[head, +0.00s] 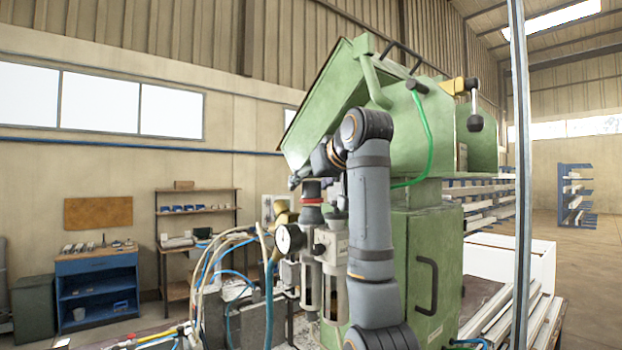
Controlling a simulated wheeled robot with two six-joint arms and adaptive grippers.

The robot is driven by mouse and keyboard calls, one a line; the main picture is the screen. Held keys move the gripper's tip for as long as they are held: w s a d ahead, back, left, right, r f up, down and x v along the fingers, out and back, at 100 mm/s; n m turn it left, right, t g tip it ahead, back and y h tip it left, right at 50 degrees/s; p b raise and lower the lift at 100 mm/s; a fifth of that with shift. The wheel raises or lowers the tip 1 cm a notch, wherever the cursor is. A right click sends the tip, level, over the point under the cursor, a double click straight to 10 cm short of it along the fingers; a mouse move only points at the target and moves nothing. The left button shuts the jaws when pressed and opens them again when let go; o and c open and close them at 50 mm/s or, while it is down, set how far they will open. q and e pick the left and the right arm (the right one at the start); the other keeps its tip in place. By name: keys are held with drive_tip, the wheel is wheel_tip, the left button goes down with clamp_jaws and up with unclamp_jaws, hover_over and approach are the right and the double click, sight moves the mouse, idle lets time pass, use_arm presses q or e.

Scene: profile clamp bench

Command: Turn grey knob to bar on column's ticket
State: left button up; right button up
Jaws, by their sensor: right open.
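A pressure regulator with a round white dial gauge (290,238) stands in front of the green machine. A grey knob (311,190) with a red ring under it tops the regulator. My right arm rises in front of the machine and its gripper (296,181) is open, just above and left of the knob. I cannot tell whether they touch. The green column (445,265) is partly hidden by my arm. A pale sheet (274,208) shows left of the knob, too small to read; I cannot tell if it is the ticket. My left gripper is not in view.
Several hoses (208,275) loop left of the gauge. A green sloped hood (328,95) hangs close above my right gripper. A grey post (520,150) stands at the right. A blue workbench (97,262) and shelves stand along the back wall.

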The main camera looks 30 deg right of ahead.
drive_tip(key=shift+d, duration=0.2)
drive_tip(key=shift+c, duration=0.8)
drive_tip(key=shift+a, duration=0.1)
drive_tip(key=c, duration=1)
drive_tip(key=shift+s+n+y+b, duration=0.1)
drive_tip(key=shift+n+y+b, duration=0.25)
drive_tip(key=shift+n+y, duration=0.3)
drive_tip(key=shift+c, duration=0.2)
drive_tip(key=shift+n+y, duration=0.95)
drive_tip(key=shift+y, duration=0.2)
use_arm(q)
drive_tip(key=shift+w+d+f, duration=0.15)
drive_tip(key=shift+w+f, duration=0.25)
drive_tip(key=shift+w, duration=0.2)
use_arm(e)
drive_tip(key=o, duration=1.2)
